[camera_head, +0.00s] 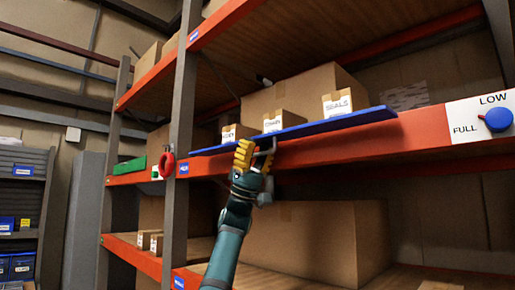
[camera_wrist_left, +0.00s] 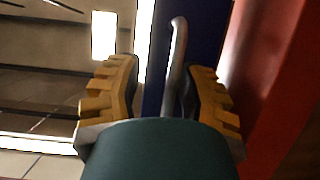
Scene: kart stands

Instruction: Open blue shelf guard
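The blue shelf guard (camera_head: 335,124) is a long flat panel along the orange beam of the middle shelf, below three small labelled boxes. I cannot tell its exact angle. My left gripper (camera_head: 255,152) is at its underside, near its left part. In the left wrist view the guard shows as a dark blue strip (camera_wrist_left: 207,32), with a thin grey bar handle (camera_wrist_left: 178,58) in front of it. The yellow fingers of my left gripper (camera_wrist_left: 163,88) are apart, one on each side of the handle, with visible gaps. My right gripper is out of view.
Small boxes (camera_head: 337,105) and a large carton (camera_head: 303,94) stand behind the guard. A blue knob (camera_head: 498,119) is at the right. A big carton (camera_head: 320,240) sits on the shelf below.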

